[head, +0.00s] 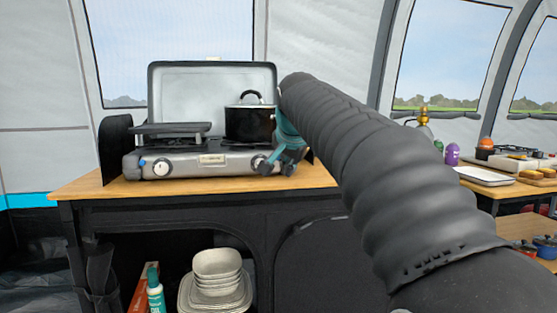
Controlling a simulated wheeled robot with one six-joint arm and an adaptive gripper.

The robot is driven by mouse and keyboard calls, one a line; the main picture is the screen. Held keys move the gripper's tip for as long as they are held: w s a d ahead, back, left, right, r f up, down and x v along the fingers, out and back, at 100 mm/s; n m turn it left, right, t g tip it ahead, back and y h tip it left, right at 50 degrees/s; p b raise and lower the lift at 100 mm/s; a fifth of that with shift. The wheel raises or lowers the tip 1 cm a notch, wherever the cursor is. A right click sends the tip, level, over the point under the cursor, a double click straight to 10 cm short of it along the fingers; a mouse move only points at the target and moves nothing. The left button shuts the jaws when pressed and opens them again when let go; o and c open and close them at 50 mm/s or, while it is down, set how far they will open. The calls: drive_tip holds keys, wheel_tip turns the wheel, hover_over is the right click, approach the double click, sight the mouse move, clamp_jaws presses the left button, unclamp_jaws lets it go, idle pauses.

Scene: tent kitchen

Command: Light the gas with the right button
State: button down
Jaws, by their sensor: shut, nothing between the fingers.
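The silver camping gas stove (213,162) stands on a wooden table with its lid raised behind it. Its left button (160,168) is a white dial at the front left. The right button (258,163) is at the front right, partly covered by my gripper. My gripper (268,169), teal with dark fingers, is shut and empty at the stove's front right corner, right beside the right button. I cannot tell if it touches the button. No flame shows.
A black lidded pot (250,122) is on the stove's right side, close to my gripper. A flat dark plate (170,129) covers the left side. The wooden table top (100,187) is clear at its front left. Dishes (217,265) and a bottle (155,294) sit below.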

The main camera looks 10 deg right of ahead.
sight(278, 158)
drive_tip(key=w+p, duration=0.4)
drive_tip(key=w, duration=0.3)
drive_tip(key=shift+r, duration=0.2)
drive_tip(key=shift+w+f+p, duration=0.2)
drive_tip(key=shift+w+p, duration=0.45)
drive_tip(key=shift+w, duration=0.25)
drive_tip(key=shift+w+r, duration=0.1)
idle(0.6)
drive_tip(key=shift+w+p, duration=0.3)
drive_tip(key=shift+p, duration=0.2)
drive_tip(key=shift+w+p, duration=0.4)
idle(0.5)
drive_tip(key=shift+s, duration=0.15)
drive_tip(key=shift+s+b, duration=0.55)
drive_tip(key=shift+s, duration=0.15)
drive_tip(key=shift+s, duration=0.1)
